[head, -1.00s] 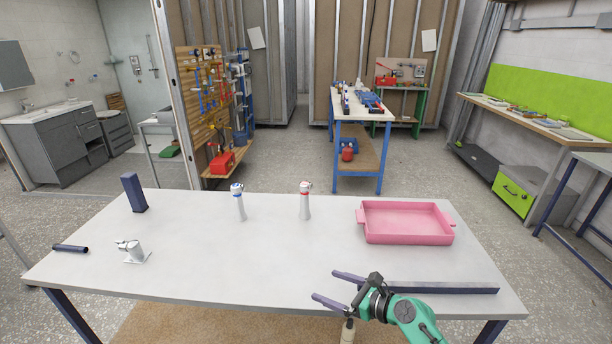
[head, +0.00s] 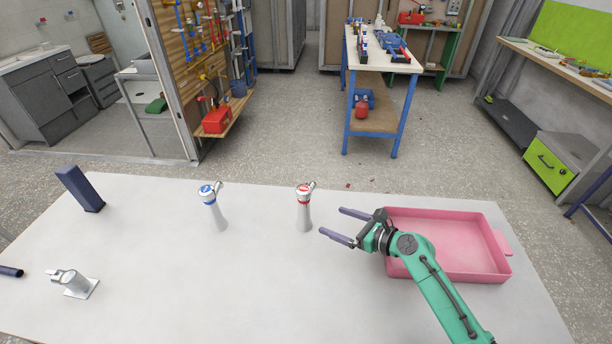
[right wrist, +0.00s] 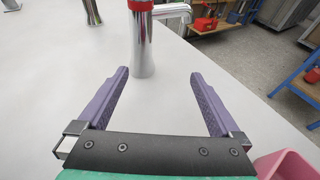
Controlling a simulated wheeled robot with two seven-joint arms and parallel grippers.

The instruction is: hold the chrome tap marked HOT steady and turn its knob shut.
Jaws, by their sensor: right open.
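The chrome tap with a red ring and red top (head: 305,212) stands upright on the pale table, right of the blue-marked tap. No HOT lettering is readable; red is its only visible mark. Its spout points to the back right. In the right wrist view the tap's chrome body (right wrist: 143,45) stands just beyond the fingertips, between their lines, with its top cut off. My right gripper (head: 331,222) is open and empty, right of the tap and apart from it. Its two purple fingers also show in the right wrist view (right wrist: 158,75).
A blue-marked chrome tap (head: 214,208) stands to the left on the table (head: 250,290). A small silver fitting (head: 74,283) and a dark blue block (head: 80,189) are farther left. A pink tray (head: 455,272) lies at right, partly behind my arm. The table's middle is clear.

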